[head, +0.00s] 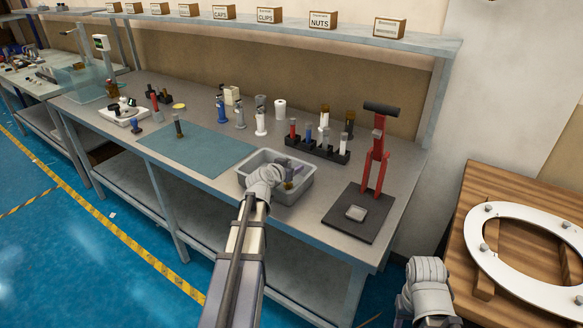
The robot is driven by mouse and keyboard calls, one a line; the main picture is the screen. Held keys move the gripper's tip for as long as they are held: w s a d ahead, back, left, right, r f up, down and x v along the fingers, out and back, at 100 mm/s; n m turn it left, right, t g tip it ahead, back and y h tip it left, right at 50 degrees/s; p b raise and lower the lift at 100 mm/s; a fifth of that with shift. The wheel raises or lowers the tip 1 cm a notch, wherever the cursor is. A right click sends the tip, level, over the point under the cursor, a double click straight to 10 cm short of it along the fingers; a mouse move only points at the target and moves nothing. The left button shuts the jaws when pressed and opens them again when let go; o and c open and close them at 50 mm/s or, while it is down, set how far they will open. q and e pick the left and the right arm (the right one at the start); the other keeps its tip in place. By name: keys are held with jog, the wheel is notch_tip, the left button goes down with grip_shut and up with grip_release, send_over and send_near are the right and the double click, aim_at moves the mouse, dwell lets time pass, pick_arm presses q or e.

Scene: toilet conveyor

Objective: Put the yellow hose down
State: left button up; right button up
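My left gripper (290,172) is over the grey bin (307,191) on the workbench, its fingers low and small in the picture. Whether they are open or shut cannot be made out. A small brownish-yellow piece (289,185) shows by the fingers inside the bin. I cannot tell if it is the yellow hose or if it is held. No hose shape is clear elsewhere. My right arm's wrist shows at the bottom right, but its gripper fingers are not visible.
The bench (215,205) has a blue-green mat (205,152) with mostly free room. A black rack (318,149) of several bottles stands behind the bin. A red press (376,165) stands on a dark base to the right. A toilet seat (520,232) lies on a wooden pallet (483,190).

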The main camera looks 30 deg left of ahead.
pick_arm(q)
jog(key=shift+r, duration=0.25)
jog(key=p+v, duration=0.5)
jog(key=v, duration=0.7)
jog(key=shift+f, duration=0.1)
jog(key=shift+d, duration=0.15)
